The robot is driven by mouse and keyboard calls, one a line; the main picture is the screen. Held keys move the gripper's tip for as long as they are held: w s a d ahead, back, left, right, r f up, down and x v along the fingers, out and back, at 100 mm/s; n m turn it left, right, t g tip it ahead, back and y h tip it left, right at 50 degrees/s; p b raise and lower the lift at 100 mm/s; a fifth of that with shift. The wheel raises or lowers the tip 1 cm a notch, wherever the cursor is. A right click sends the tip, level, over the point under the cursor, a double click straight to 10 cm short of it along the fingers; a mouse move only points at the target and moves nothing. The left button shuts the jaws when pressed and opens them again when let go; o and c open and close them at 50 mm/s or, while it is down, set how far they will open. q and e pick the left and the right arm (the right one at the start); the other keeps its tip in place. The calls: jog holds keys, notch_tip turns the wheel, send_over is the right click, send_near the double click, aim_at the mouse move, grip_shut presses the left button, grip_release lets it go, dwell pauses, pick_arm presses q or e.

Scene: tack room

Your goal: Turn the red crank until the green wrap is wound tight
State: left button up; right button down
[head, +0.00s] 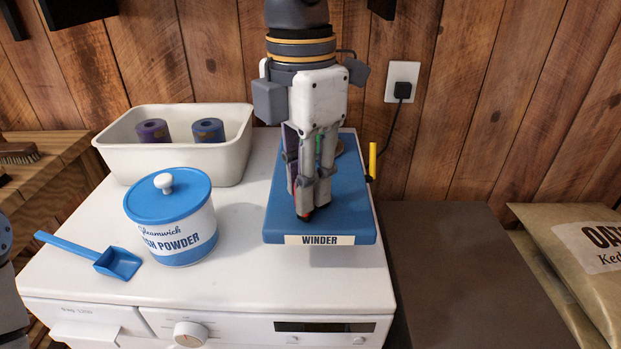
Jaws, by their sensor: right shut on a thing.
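The winder (277,222) is a blue base with a "WINDER" label, standing on the white machine top. My right gripper (305,205) comes down from above over it and is shut on the red crank (306,216). Only a little red shows at the fingertips; the fingers hide the rest of the crank. A sliver of the green wrap (318,146) shows between the gripper's links. How tightly it is wound cannot be seen. My left gripper is not in view; only a bit of my left arm shows at the left edge.
A cream bin (122,162) holds a purple roll (152,132) and a blue roll (208,130). A blue-lidded powder tub (180,245) and a blue scoop (118,262) stand left of the winder. A yellow upright piece (372,160) is at the winder's right edge. The front of the top is clear.

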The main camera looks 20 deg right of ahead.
jog(key=shift+w+a+m, duration=0.1)
jog(key=shift+a+m, duration=0.05)
jog(key=shift+m, duration=0.25)
jog(key=c, duration=1.4)
grip_release()
notch_tip(320, 180, up, 12)
